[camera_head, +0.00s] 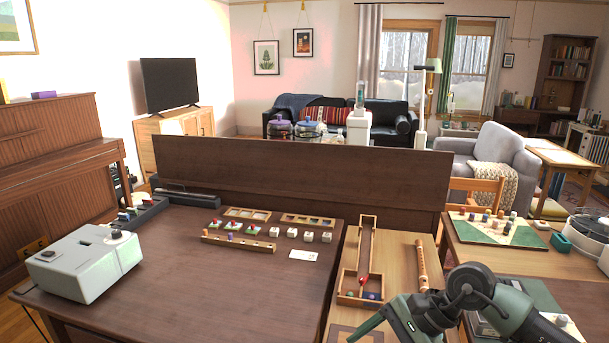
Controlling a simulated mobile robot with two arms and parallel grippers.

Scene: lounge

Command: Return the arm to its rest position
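My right arm comes in from the lower right, dark grey and green, bent at a round joint. My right gripper (385,322) is at the bottom edge, low over the front of the light wooden table. A green finger points down and left; the rest is partly cut off by the frame, so I cannot tell whether it is open or shut. I see nothing held in it. My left arm and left gripper are not in view.
Close to the gripper are a wooden tray (343,285) with small balls and a wooden flute (421,265). The dark table (220,290) holds a grey box device (85,262), a row of small blocks and wooden racks. Its front is clear. A board game (530,237) stands right.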

